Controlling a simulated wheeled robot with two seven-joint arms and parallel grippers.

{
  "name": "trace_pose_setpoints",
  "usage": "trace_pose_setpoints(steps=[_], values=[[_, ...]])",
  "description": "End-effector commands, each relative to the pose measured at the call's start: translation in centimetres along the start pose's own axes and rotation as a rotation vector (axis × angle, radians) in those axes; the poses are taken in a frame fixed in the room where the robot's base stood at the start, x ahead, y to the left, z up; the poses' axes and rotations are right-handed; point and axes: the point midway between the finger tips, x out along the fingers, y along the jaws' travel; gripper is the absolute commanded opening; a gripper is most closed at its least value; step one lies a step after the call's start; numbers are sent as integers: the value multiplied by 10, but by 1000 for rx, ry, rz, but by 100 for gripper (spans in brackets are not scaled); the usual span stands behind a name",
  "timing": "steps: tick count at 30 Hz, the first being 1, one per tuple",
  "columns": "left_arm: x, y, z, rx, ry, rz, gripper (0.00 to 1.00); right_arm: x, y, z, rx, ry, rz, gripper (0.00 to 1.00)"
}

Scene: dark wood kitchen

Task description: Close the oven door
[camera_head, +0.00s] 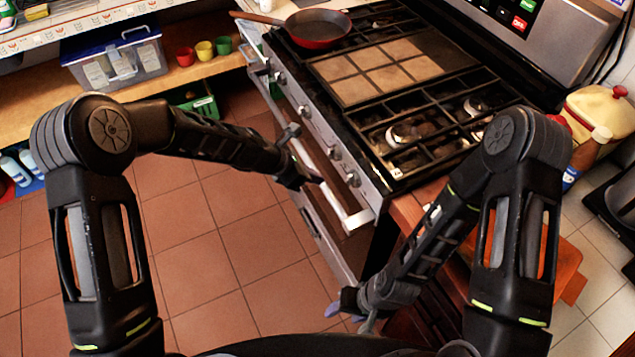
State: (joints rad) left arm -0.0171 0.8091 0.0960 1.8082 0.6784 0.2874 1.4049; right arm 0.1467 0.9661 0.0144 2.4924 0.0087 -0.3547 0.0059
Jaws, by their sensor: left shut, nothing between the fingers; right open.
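The oven (318,130) stands at the centre right, with a row of knobs along its front. The oven door's light metal handle bar (338,195) runs along the front below the knobs. The door is seen steeply from above, and I cannot tell exactly how far it stands from the oven body. My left gripper (308,182) is shut and empty, close to the lower part of the handle. It overlaps the bar in this view, and I cannot tell whether it touches. My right gripper (345,306) is open and empty, low in front of the cabinet beside the oven.
A red pan (318,30) sits on the stovetop by a tiled griddle (375,70). A wooden counter (408,210) adjoins the oven's near side. A shelf at left holds a clear bin (115,60) and small coloured cups (204,50). The tiled floor (215,240) before the oven is clear.

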Motion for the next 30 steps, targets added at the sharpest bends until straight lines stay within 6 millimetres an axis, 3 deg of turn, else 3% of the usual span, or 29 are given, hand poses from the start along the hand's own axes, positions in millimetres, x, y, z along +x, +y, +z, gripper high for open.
trace_pose_setpoints(steps=[6,12,30], values=[[-26,0,42,6,0,2,0,0,0,-1,1,2,1,54],[-38,0,62,2,1,0,0,0,0,-1,1,1,1,54],[-40,0,64,1,2,-1,0,0,0,-1,1,1,1,54]])
